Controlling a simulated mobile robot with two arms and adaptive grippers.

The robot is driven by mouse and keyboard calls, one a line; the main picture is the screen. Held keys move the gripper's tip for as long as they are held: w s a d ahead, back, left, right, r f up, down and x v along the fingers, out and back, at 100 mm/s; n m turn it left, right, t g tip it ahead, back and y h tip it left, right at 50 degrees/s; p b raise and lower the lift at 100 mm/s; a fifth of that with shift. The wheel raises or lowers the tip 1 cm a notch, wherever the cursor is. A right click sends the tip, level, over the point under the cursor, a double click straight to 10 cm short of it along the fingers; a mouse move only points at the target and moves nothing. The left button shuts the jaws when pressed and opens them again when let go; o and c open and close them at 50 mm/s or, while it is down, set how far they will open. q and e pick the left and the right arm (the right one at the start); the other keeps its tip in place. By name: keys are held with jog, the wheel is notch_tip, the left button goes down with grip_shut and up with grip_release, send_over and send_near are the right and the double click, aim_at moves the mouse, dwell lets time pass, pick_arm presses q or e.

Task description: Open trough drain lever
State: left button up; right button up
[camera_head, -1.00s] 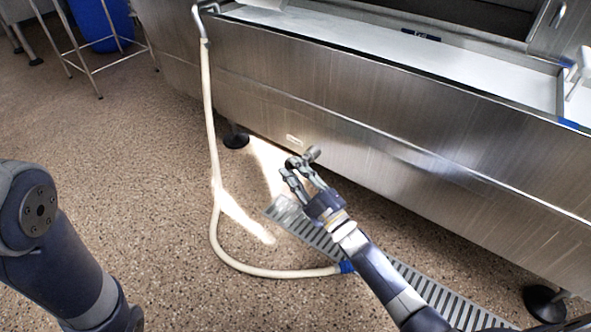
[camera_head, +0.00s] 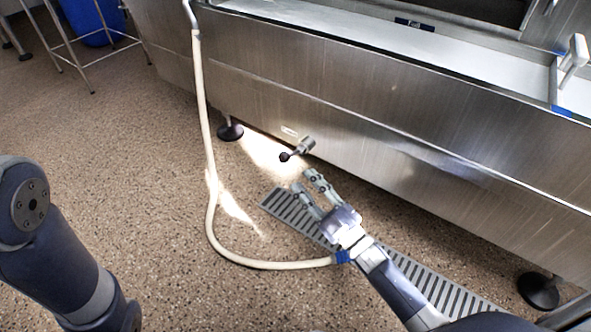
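The drain lever (camera_head: 297,149) is a short grey metal piece with a black ball knob at its left end. It sticks out below the lower edge of the steel trough (camera_head: 350,105). My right gripper (camera_head: 305,180) is open and empty, just below the lever with a gap between them. Its fingers point up toward the knob and it is over the floor grate. My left gripper is out of view; only my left arm (camera_head: 62,250) shows at the lower left.
A cream hose (camera_head: 209,130) hangs from the trough's left end and loops across the floor toward the grate (camera_head: 440,292). Black trough feet (camera_head: 230,131) stand on the speckled floor. A metal stand (camera_head: 75,45) and blue barrel (camera_head: 92,18) are at the upper left.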

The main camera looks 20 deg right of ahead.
jog(key=shift+v, duration=2.3)
